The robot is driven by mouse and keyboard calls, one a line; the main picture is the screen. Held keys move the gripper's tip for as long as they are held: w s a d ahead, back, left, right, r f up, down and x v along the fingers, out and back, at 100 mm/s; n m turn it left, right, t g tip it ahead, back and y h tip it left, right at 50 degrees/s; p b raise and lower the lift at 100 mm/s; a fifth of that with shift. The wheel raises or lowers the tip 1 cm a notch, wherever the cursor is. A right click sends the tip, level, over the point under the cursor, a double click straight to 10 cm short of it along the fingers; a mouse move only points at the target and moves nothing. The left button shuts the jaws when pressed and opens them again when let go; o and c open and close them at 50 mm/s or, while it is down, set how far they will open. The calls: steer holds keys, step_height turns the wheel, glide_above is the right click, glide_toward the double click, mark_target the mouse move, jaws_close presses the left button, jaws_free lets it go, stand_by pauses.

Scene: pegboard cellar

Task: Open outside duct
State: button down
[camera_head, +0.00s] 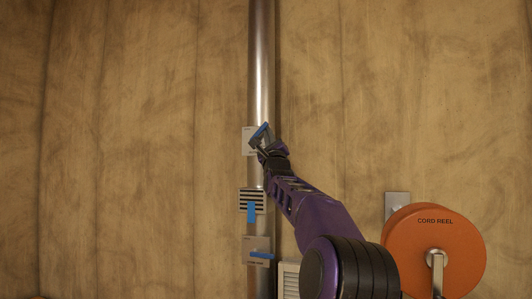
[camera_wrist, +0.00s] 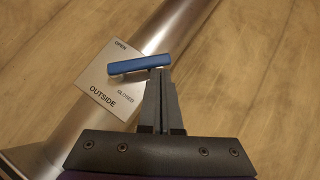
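The outside duct plate (camera_wrist: 95,75) is a pale square on the metal duct, marked OPEN, CLOSED and OUTSIDE. Its blue lever (camera_wrist: 138,66) lies across the plate's right part, its left end between the OPEN and CLOSED words. In the head view the plate (camera_head: 246,141) is the upper one on the pipe, with the blue lever (camera_head: 259,133) slanting. My gripper (camera_wrist: 159,76) has its fingers together, with the tips at the lever's right part. They seem to touch its lower side; no clasp shows. The lever's pivot is not clear.
The vertical metal pipe (camera_head: 262,60) runs down the tan wall. Below are a striped plate (camera_head: 243,197) with a blue tab and another plate (camera_head: 254,244) with a blue lever. An orange cord reel (camera_head: 415,255) is at lower right. The wall left of the pipe is clear.

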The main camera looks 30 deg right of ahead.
steer(key=shift+w+a+r+p, duration=0.15)
steer(key=shift+w+r+p, duration=0.05)
steer(key=shift+r, duration=0.4)
steer(key=shift+w+a+r+p, duration=0.15)
steer(key=shift+r, duration=0.45)
steer(key=shift+w+a+r, duration=0.45)
steer(key=shift+w+r, duration=0.1)
steer(key=shift+r, duration=0.2)
steer(key=b+v, duration=1)
steer(key=v, duration=0.7)
steer(key=shift+a, duration=0.15)
